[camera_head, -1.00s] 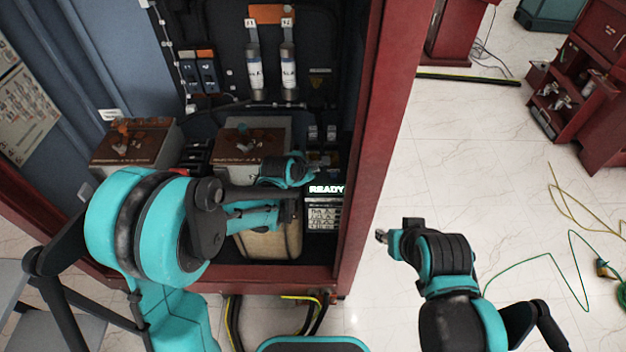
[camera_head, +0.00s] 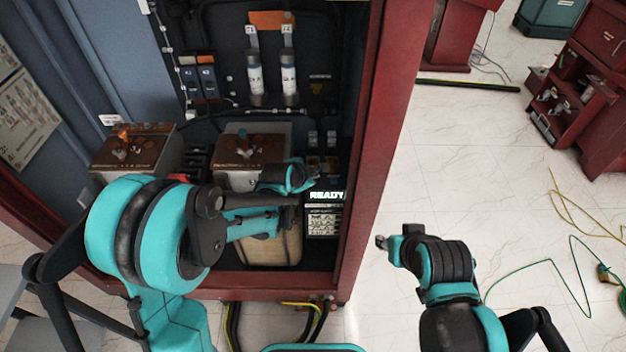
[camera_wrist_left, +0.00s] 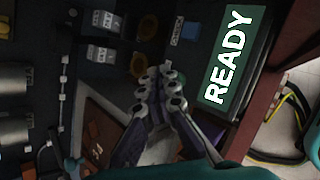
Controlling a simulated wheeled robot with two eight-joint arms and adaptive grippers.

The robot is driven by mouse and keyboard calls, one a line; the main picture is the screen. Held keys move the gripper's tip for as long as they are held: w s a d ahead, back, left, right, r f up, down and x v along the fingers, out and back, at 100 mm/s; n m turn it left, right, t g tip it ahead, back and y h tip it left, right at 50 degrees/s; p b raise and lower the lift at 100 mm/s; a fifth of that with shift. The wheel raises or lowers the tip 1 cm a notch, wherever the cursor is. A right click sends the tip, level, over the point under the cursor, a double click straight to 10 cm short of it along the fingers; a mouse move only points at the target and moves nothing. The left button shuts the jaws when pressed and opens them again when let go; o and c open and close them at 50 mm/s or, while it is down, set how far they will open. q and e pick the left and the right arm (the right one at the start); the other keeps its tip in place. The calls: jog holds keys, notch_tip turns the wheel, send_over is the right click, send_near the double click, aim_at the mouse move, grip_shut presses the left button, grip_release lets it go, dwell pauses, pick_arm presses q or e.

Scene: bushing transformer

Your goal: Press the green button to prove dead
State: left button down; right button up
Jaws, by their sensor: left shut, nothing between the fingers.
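My left gripper (camera_head: 314,173) is inside the red cabinet, above the tester with the lit READY display (camera_head: 326,195). In the left wrist view its fingers (camera_wrist_left: 159,76) are shut and empty, beside the bright READY display (camera_wrist_left: 228,60). I cannot tell whether the fingertips touch anything. My right gripper (camera_head: 382,241) is outside the cabinet, to the right of its frame, and its jaw state is unclear.
The cabinet's red right post (camera_head: 378,150) stands close to the left gripper. Two brown-topped boxes (camera_head: 133,147) and two white cylinders (camera_head: 289,80) are inside the cabinet. A yellow cable (camera_head: 575,215) lies on the floor at right, where much floor is free.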

pick_arm(q)
jog(key=shift+f, duration=0.15)
dwell(0.3)
jog(key=shift+f+b, duration=0.3)
jog(key=shift+b, duration=0.1)
jog(key=shift+f+b, duration=0.3)
jog(key=shift+f, duration=0.1)
dwell(0.5)
dwell(0.3)
jog(key=shift+r+p, duration=0.65)
jog(key=shift+r, duration=0.25)
notch_tip(320, 180, up, 5)
jog(key=p, duration=0.3)
jog(key=shift+p, duration=0.4)
